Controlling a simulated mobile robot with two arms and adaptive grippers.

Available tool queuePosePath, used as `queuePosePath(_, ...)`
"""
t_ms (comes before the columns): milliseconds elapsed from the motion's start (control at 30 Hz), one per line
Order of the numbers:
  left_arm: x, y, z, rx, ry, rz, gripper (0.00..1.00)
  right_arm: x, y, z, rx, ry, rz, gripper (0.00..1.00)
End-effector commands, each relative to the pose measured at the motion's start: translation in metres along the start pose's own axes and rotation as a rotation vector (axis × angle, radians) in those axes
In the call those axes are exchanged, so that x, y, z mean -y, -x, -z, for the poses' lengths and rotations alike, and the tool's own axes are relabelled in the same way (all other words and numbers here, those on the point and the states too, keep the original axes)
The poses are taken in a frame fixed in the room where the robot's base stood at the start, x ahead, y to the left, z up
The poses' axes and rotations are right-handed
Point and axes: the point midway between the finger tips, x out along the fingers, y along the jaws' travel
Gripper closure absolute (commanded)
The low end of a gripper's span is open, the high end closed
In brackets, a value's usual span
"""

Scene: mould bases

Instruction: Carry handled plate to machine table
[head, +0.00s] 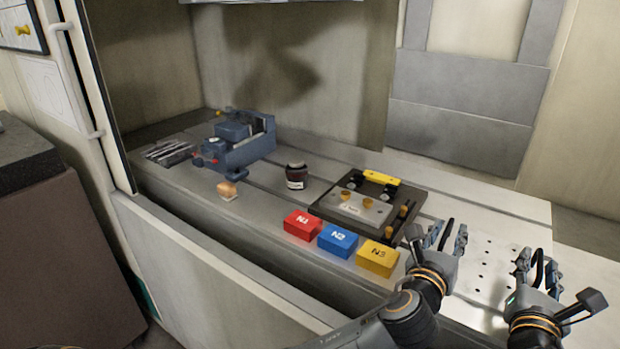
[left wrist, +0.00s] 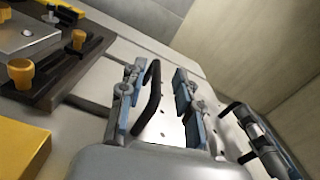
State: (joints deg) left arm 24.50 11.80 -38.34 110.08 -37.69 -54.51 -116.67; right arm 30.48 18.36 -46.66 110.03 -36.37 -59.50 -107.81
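The handled plate (head: 482,280) is a pale flat plate with several small holes, lying at the right end of the grey slotted machine table (head: 333,160). It has a black handle at its left and right sides. My left gripper (head: 447,240) is open, its fingers either side of the left handle (left wrist: 151,100). In the left wrist view my left gripper (left wrist: 155,103) shows the handle nearer its left finger, with a gap to the right finger. My right gripper (head: 537,270) has its fingers apart around the right handle; contact cannot be told.
Red (head: 303,225), blue (head: 337,241) and yellow (head: 377,258) blocks stand left of my left gripper. Behind them is a dark mould base (head: 330,207) with brass knobs. A dark jar (head: 296,176) and a blue-grey vise (head: 240,150) stand farther left. A wall rises behind the table.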

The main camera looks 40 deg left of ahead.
Motion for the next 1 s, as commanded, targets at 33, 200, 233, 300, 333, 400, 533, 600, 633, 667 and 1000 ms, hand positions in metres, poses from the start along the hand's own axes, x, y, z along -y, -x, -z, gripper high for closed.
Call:
queuePosePath(33, -0.001, 0.000, 0.000, 0.000, -0.001, -0.002, 0.67, 0.001, 0.000, 0.000, 0.000, 0.001, 0.002, 0.67)
queuePosePath(200, -0.002, 0.000, 0.000, 0.001, -0.003, -0.005, 0.67, 0.002, -0.001, 0.000, 0.000, 0.003, 0.005, 0.67)
queuePosePath(233, -0.002, 0.001, 0.000, 0.001, -0.003, -0.005, 0.67, 0.002, -0.001, 0.000, 0.000, 0.003, 0.006, 0.67)
queuePosePath(300, -0.002, 0.006, 0.000, 0.001, -0.003, -0.004, 0.67, 0.003, -0.001, 0.000, 0.000, 0.003, 0.006, 0.67)
queuePosePath(333, -0.002, 0.009, 0.000, 0.001, -0.003, -0.004, 0.67, 0.003, -0.001, 0.000, 0.000, 0.003, 0.007, 0.67)
queuePosePath(400, -0.002, 0.020, 0.000, 0.000, -0.003, -0.004, 0.67, 0.003, -0.001, 0.000, 0.001, 0.004, 0.007, 0.67)
queuePosePath(533, -0.002, 0.048, 0.000, -0.001, -0.002, -0.002, 0.67, 0.003, -0.001, 0.000, 0.001, 0.004, 0.008, 0.67)
queuePosePath(600, -0.002, 0.064, 0.000, 0.000, -0.003, -0.002, 0.67, 0.003, -0.001, 0.000, 0.001, 0.004, 0.008, 0.67)
queuePosePath(633, -0.002, 0.070, 0.001, -0.001, -0.002, -0.002, 0.67, 0.003, -0.001, 0.000, 0.001, 0.004, 0.008, 0.67)
queuePosePath(667, -0.002, 0.076, 0.001, -0.002, -0.001, -0.002, 0.67, 0.003, -0.001, 0.000, 0.001, 0.004, 0.008, 0.67)
queuePosePath(1000, -0.001, 0.118, 0.000, 0.000, -0.002, -0.004, 0.67, 0.003, 0.000, 0.000, 0.001, 0.004, 0.008, 0.67)
